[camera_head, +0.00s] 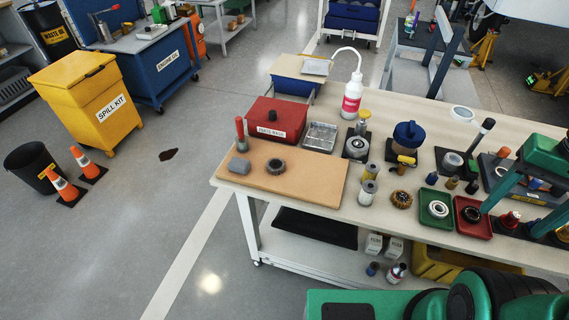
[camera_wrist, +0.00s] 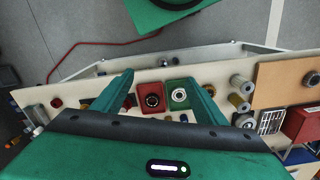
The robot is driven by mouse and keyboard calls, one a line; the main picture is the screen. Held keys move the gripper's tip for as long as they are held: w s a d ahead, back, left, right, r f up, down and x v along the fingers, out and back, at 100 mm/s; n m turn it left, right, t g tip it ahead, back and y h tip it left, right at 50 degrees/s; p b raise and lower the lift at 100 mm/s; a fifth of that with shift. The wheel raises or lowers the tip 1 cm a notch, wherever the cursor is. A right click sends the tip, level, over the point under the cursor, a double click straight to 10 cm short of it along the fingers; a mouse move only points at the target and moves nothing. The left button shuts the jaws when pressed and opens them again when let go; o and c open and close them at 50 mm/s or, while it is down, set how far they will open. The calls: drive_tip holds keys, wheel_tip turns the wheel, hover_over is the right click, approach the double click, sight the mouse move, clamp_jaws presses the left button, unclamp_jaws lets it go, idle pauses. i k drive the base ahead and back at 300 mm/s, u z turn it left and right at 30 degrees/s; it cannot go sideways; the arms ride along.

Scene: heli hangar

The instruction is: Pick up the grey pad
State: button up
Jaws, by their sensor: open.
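A small grey pad (camera_head: 240,165) lies on the left part of a tan board (camera_head: 308,190), at the left end of the workbench. A dark ring (camera_head: 276,166) lies just right of it. My gripper (camera_head: 512,221) is over the right part of the bench, far from the pad, and partly cut off by the picture edge. In the wrist view my gripper (camera_wrist: 160,78) has its two green fingers apart, with nothing held between them. The tan board shows at the right edge there; I cannot make out the pad in that view.
A red box (camera_head: 275,118) and a metal tray (camera_head: 320,137) stand behind the board.

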sight(237, 165)
drive_tip(key=z, duration=0.2)
drive_tip(key=k, duration=0.9)
drive_tip(key=u, duration=0.95)
drive_tip(key=i, duration=1)
drive_tip(key=z, duration=0.05)
